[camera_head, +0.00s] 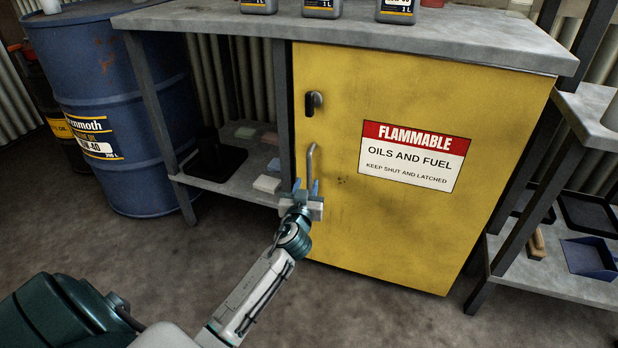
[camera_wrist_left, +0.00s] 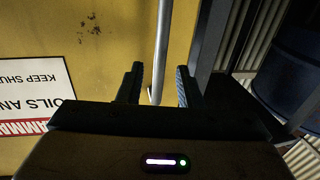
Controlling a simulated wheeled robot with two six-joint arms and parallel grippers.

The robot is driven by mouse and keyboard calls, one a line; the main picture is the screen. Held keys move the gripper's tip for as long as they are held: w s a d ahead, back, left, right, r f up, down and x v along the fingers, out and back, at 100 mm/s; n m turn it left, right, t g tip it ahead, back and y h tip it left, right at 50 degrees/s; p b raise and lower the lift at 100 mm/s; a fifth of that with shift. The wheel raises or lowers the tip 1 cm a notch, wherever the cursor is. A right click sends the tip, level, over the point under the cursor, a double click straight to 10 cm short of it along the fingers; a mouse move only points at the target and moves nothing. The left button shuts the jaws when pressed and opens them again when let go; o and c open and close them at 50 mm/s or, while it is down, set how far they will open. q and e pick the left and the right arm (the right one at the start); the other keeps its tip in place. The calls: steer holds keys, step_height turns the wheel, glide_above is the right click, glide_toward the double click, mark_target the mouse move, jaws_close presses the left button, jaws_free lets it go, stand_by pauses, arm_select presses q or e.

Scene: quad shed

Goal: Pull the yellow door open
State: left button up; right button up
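The yellow door (camera_head: 420,220) is the front of a cabinet under the workbench and looks shut. It carries a red and white "FLAMMABLE" label (camera_head: 411,157). A thin grey bar handle (camera_head: 311,160) stands upright near its left edge, below a small dark latch (camera_head: 313,102). My left gripper (camera_head: 306,187) is at the handle's lower end. In the left wrist view, the fingers (camera_wrist_left: 157,86) are apart, with the handle (camera_wrist_left: 162,45) between them and gaps on both sides. My right gripper is in neither view.
The grey workbench top (camera_head: 480,45) overhangs the door and holds several bottles. A blue drum (camera_head: 150,150) stands left, beside an open lower shelf (camera_head: 225,190). Another bench (camera_head: 560,285) stands close at right. The floor before the door is clear.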

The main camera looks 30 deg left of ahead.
mark_target(309, 176)
arm_select(q)
steer(key=x, duration=0.5)
steer(key=shift+w+a+b, duration=0.1)
steer(key=shift+w+b, duration=0.1)
steer(key=shift+b, duration=0.1)
jaws_close()
